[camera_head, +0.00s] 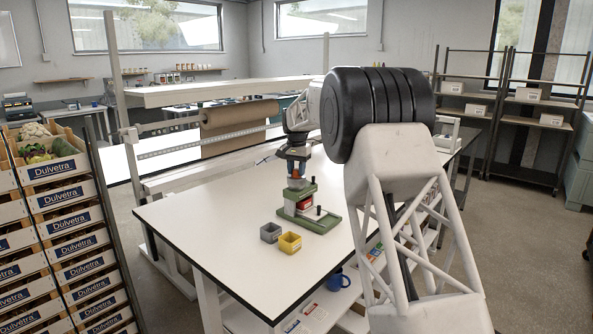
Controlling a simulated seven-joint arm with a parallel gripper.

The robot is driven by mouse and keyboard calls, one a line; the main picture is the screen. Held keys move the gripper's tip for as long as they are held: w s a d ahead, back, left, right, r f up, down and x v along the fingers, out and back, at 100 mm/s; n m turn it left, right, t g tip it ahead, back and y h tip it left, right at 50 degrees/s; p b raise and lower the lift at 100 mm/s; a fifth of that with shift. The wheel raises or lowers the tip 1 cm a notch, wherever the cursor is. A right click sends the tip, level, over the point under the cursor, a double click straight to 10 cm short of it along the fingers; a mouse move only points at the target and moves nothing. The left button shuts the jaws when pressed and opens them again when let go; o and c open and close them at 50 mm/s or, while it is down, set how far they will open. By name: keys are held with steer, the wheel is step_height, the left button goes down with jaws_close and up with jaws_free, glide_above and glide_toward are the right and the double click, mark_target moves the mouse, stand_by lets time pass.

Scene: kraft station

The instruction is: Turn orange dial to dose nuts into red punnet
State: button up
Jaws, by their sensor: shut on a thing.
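A green dispenser (317,218) stands on the white table, with a base reaching to the right and a black knob on it. A red punnet (305,203) sits low in the dispenser, under its upper part. My gripper (296,171) points down at the top of the dispenser and is shut on the orange dial there. No nuts can be made out in the red punnet from here.
A grey punnet (271,232) and a yellow punnet (289,243) stand side by side, left of and nearer than the dispenser. The white table (215,230) is clear to their left. A kraft paper roll (238,116) hangs behind. A blue mug (338,281) is on the lower shelf.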

mark_target(297, 169)
steer(key=shift+m, duration=1.7)
steer(key=o, duration=0.9)
steer(key=shift+o, duration=0.2)
steer(key=shift+r, duration=0.1)
steer(key=shift+r, duration=3.85)
